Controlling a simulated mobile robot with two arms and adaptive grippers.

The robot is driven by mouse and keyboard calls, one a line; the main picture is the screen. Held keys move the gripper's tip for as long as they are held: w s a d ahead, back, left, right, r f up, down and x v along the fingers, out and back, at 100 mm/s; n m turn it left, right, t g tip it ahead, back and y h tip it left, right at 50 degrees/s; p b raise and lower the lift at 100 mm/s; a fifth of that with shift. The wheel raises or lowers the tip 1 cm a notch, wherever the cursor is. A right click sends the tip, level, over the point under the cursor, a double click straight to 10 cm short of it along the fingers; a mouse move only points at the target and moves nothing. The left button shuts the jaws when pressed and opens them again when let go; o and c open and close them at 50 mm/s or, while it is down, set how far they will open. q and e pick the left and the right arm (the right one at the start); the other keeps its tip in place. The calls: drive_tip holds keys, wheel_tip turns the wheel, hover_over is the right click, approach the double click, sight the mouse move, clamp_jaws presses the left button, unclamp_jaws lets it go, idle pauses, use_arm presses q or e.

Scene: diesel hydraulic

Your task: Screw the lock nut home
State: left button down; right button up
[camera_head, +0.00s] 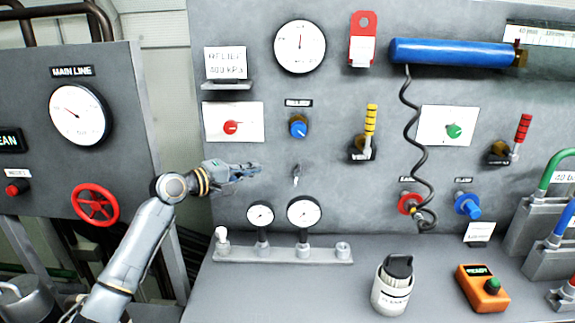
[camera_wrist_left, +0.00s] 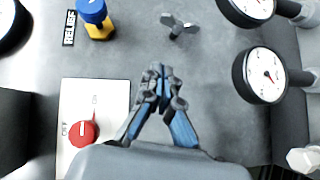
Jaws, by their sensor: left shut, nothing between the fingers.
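A small grey winged nut (camera_head: 296,173), which looks like the lock nut, sits on the panel below the blue relief knob (camera_head: 298,127). It also shows in the left wrist view (camera_wrist_left: 180,25), above and a little right of the fingertips. My left gripper (camera_head: 256,169) is shut with nothing between its fingers. It points right towards the winged nut and is apart from it. In the left wrist view the fingertips of the gripper (camera_wrist_left: 162,74) meet. I cannot tell how far the nut sits on its stud. My right gripper is not in view.
Two small gauges (camera_head: 304,211) stand on a grey manifold (camera_head: 290,252) below the nut. A white plate with a red dial (camera_head: 231,128) is above my left gripper. A red handwheel (camera_head: 95,204) is at left. A coiled black cable (camera_head: 413,150) hangs to the right.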

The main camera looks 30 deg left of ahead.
sight(297, 173)
use_arm(q)
drive_tip(key=w+d+f+p, duration=0.2)
drive_tip(key=w+d, duration=0.3)
drive_tip(key=w, duration=0.4)
drive_tip(key=shift+p, duration=0.85)
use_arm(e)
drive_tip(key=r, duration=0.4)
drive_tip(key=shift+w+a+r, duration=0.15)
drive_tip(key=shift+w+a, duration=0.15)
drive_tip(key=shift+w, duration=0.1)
use_arm(q)
drive_tip(key=shift+w, duration=0.15)
